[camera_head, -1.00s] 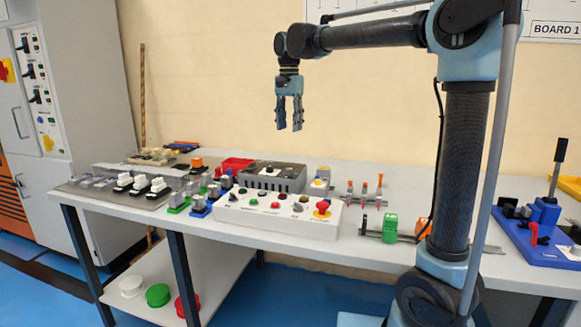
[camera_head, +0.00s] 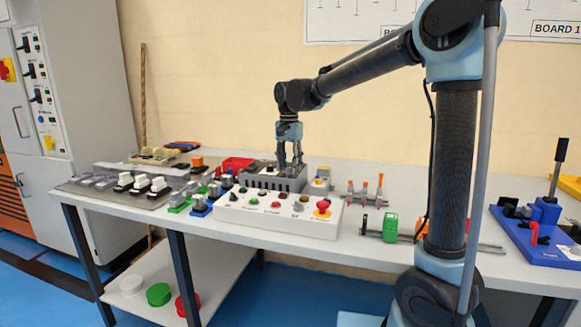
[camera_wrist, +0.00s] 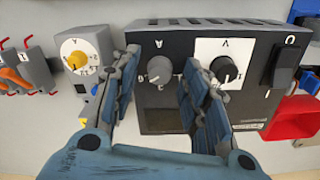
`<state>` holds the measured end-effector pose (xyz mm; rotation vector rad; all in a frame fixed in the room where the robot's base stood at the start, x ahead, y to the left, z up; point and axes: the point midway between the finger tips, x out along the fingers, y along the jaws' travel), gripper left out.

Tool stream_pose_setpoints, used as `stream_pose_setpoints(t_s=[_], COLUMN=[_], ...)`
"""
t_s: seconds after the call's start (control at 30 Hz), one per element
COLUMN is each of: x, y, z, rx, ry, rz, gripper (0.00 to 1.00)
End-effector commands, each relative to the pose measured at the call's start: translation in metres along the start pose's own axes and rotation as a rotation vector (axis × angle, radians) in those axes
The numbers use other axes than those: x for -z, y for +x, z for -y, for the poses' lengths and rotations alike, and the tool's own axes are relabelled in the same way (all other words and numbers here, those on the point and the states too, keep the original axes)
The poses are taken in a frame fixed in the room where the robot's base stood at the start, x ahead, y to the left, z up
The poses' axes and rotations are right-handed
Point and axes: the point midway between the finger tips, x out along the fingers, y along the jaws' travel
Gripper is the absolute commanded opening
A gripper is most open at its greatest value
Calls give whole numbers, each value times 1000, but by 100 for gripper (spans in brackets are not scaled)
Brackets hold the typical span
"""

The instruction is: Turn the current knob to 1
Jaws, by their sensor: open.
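The grey current knob (camera_wrist: 159,74), under an upside-down letter A, is on a dark grey power supply (camera_wrist: 185,38) in the wrist view. Its scale marks are too small to read surely. My gripper (camera_wrist: 164,62) is open, with one finger on each side of the knob in the picture; I cannot tell whether they touch it. A black knob (camera_wrist: 223,70) marked V sits on a white plate to the right, partly behind the right finger. In the head view my gripper (camera_head: 289,163) points down over the power supply (camera_head: 262,180), hiding part of it.
A black rocker switch (camera_wrist: 287,65) is right of the V knob. A red bin (camera_wrist: 293,118) stands at the right, and a grey unit with a yellow dial (camera_wrist: 76,58) at the left. A white control box (camera_head: 275,212) with several buttons stands in front of the power supply.

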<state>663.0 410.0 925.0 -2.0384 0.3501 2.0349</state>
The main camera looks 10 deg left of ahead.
Motion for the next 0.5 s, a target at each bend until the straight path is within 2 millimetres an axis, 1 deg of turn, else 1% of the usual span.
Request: stream_pose_setpoints(t_s=[0.1,0.33,0.37,0.4,0.47,0.5], x=[0,0,0,0,0,0], y=[3,4,4,3,3,3], z=[0,0,0,0,0,0], rx=[0,0,0,0,0,0], ry=[0,1,1,1,1,1], rz=[0,0,0,0,0,0], gripper=[42,42,35,26,12,3])
